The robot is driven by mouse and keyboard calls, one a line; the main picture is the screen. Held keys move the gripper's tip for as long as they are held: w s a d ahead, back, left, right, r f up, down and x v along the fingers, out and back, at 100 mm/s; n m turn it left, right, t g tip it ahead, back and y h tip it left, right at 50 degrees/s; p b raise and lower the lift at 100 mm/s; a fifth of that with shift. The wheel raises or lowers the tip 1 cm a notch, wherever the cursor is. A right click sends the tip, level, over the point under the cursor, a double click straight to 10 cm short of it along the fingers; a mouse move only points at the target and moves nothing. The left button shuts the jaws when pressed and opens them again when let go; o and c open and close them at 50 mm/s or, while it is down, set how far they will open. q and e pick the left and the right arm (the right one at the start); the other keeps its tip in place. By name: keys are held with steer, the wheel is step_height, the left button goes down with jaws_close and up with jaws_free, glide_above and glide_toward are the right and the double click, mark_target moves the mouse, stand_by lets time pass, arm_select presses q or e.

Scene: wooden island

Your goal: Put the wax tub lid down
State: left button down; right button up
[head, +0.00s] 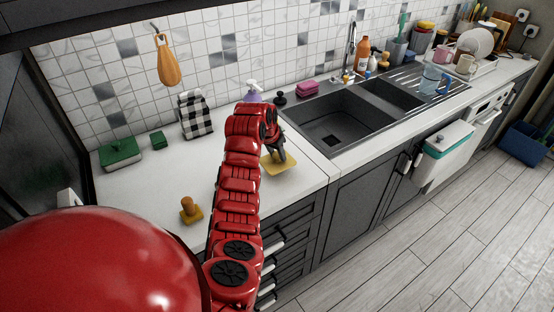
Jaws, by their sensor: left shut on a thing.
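A flat yellow piece (280,164), apparently the wax tub lid, is under my left gripper (279,155) on the right part of the left counter. My left gripper reaches it from above and is shut on it; the fingers hide its middle. It is on or just above the counter; I cannot tell whether it touches. My right gripper is out of view.
A wooden-knobbed yellow piece (190,210) stands near the counter's front. A green box (120,154), a small green block (158,140) and a checkered cloth (195,115) are along the back. The sink (338,122) lies right. The white counter (150,187) is clear between them.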

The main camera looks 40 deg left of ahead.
mark_target(276, 158)
arm_select(q)
step_height(276, 158, down, 2)
steer(key=shift+s+f+p, duration=0.15)
steer(key=shift+p, duration=0.6)
steer(key=shift+f, duration=0.45)
steer(key=c, duration=0.5)
jaws_free()
